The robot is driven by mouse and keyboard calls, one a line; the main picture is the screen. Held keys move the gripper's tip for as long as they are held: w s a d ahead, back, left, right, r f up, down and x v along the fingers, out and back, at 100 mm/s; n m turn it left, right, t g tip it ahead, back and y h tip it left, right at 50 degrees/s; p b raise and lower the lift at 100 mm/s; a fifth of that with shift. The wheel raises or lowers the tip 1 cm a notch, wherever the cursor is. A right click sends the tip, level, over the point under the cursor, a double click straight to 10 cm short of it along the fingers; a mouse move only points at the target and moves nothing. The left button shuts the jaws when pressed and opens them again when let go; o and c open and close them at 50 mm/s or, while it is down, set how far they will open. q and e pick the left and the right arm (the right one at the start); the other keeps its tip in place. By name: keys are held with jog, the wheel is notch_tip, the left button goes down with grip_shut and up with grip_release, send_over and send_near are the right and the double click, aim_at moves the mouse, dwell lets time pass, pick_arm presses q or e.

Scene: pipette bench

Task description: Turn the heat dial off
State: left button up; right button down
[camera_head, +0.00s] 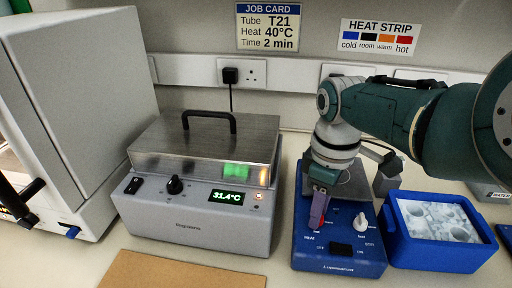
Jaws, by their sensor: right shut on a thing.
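The blue stirrer unit (300,258) stands on the bench right of centre, with a panel marked HEAT and a white dial (361,221) on its right side. My right gripper (317,224) points down at the left side of this panel, by the HEAT marking. It is shut on the heat dial, which the fingers almost wholly hide. Its setting cannot be read.
A grey heating block (190,223) with a metal lid, a black knob (175,185) and a display reading 31.4°C stands left of the blue unit. A blue ice box (438,257) stands close on its right. A large white cabinet (80,90) fills the left.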

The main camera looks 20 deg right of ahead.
jog(key=n, duration=0.3)
jog(key=shift+n, duration=0.9)
jog(key=c, duration=0.6)
grip_release()
notch_tip(320, 180, up, 8)
jog(key=p, duration=0.6)
jog(key=shift+r, duration=0.2)
jog(key=shift+r+p, duration=0.35)
jog(key=shift+r, duration=0.45)
